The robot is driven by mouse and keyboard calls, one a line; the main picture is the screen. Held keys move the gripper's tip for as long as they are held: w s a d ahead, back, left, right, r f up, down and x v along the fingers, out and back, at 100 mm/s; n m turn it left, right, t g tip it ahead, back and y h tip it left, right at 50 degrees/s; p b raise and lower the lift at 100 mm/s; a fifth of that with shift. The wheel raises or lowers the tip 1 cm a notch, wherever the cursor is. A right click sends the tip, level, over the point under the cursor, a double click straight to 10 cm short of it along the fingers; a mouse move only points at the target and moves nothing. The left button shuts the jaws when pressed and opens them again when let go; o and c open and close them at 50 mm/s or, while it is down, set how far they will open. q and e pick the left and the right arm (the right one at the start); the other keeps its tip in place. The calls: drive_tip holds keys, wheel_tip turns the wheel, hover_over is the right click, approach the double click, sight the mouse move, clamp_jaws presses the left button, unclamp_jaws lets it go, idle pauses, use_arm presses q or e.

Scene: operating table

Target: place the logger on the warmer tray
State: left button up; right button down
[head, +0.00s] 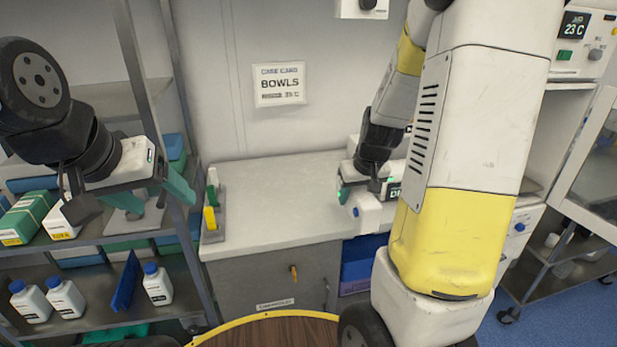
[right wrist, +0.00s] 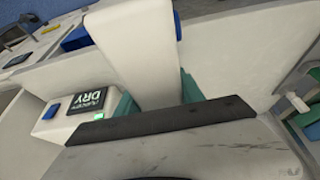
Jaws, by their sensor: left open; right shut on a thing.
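My right gripper (head: 366,188) is shut on a white block-like body with a blue end, which I take to be the logger (head: 362,213). In the right wrist view the logger (right wrist: 138,50) stands out between the teal fingers of the right gripper (right wrist: 160,100). My arm hides part of this area in the head view. My left gripper (head: 152,198) is open and empty at the left, in front of the shelving. I cannot tell for certain which surface is the warmer tray. A white unit with a 23 C display (head: 574,24) shows at the upper right.
A white device with a DRY display (right wrist: 90,102) is beside the held thing. The counter (head: 285,185) is mostly clear, with a small rack (head: 212,225) at its left end. The shelving (head: 95,240) holds white bottles and boxes. An open glazed door (head: 595,165) is at right.

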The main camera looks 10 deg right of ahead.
drive_tip(key=w+a, duration=0.2)
drive_tip(key=w, duration=0.2)
drive_tip(key=w+a+f, duration=0.1)
drive_tip(key=w+a, duration=0.1)
drive_tip(key=w, duration=0.3)
drive_tip(key=w+a, duration=0.2)
drive_tip(key=w, duration=0.3)
drive_tip(key=shift+w+a+f, duration=0.1)
drive_tip(key=shift+a+f, duration=0.1)
drive_tip(key=shift+a, duration=0.1)
drive_tip(key=shift+w+f, duration=0.1)
drive_tip(key=shift+f, duration=1.65)
drive_tip(key=shift+f, duration=0.1)
drive_tip(key=c, duration=0.7)
unclamp_jaws()
